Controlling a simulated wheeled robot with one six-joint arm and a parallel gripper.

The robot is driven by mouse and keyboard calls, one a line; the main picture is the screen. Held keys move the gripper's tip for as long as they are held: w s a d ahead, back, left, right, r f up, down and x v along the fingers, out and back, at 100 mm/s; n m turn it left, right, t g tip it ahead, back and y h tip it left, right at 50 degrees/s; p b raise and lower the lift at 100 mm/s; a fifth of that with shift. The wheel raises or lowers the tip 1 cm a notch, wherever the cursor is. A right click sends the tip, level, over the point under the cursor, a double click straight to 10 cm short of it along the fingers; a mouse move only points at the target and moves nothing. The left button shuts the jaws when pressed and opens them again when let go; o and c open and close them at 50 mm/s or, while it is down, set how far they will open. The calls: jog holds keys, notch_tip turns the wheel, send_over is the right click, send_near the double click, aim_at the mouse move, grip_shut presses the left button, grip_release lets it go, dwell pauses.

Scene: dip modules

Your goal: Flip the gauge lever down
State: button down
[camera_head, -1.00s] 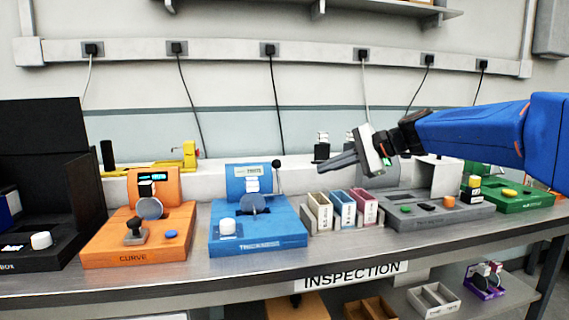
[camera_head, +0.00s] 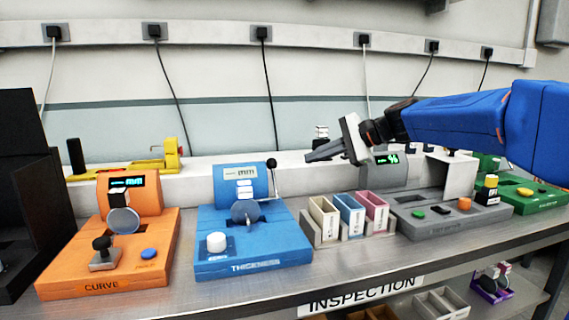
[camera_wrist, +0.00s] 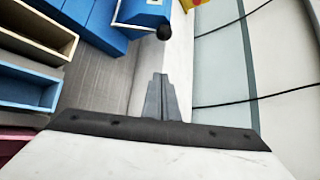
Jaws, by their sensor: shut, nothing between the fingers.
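The blue thickness gauge (camera_head: 285,232) stands on the bench left of centre in the head view. Its lever (camera_head: 273,172) is on the right side of the upright housing, with a black ball knob at the top, so it points up. In the wrist view the blue housing (camera_wrist: 143,12) is at the top, with the black knob (camera_wrist: 164,33) at its corner. My gripper (camera_head: 308,156) is shut and empty. It points left, to the right of the lever and apart from it. In the wrist view the closed fingers (camera_wrist: 160,80) point towards the knob with a gap between.
Three small bins, cream (camera_head: 323,218), blue (camera_head: 350,213) and pink (camera_head: 375,211), stand right of the gauge. The orange curve module (camera_head: 160,255) is to its left. A grey module (camera_head: 450,215) lies below my arm. A pale ledge (camera_head: 210,166) runs behind.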

jog(key=x, duration=1)
jog(key=shift+a+f, duration=0.1)
jog(key=shift+a, duration=0.05)
jog(key=s, duration=0.1)
jog(key=s+r, duration=0.2)
jog(key=shift+s+a+r, duration=0.2)
jog(key=shift+a, duration=0.1)
